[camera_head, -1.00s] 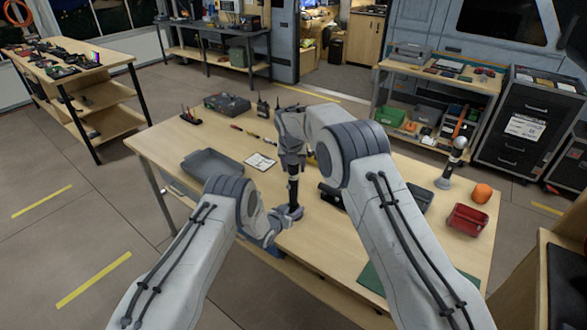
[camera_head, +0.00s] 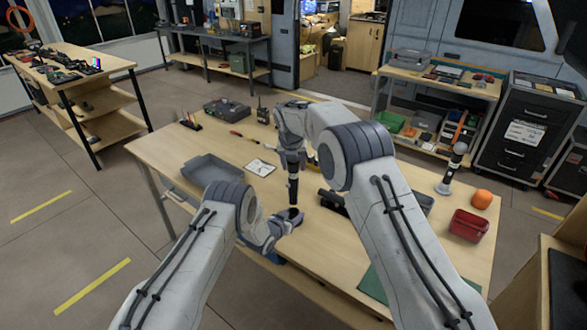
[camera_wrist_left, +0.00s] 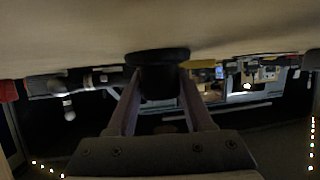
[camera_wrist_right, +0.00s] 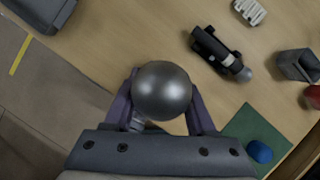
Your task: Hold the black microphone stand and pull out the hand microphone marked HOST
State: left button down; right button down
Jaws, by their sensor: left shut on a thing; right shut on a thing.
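The hand microphone (camera_head: 293,189), dark with a pale band, hangs upright from my right gripper (camera_head: 291,158). Its silver ball head (camera_wrist_right: 162,90) sits between the right fingers in the right wrist view. No HOST marking is legible. The black microphone stand (camera_head: 293,213) is just below the microphone's lower end, with a small gap seeming to show between them. My left gripper (camera_head: 284,220) is shut on the stand. In the left wrist view the stand's round dark part (camera_wrist_left: 157,57) is between the fingers.
Another microphone stands on a round base (camera_head: 445,188) at the right, near an orange ball (camera_head: 482,198) and a red bin (camera_head: 468,225). A black microphone lies in a cradle (camera_wrist_right: 220,50) nearby. A grey tray (camera_head: 208,170) and a white card (camera_head: 260,167) lie left on the table.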

pick_arm(q)
jog(key=shift+c, duration=1.1)
grip_release()
jog(key=shift+s, duration=0.1)
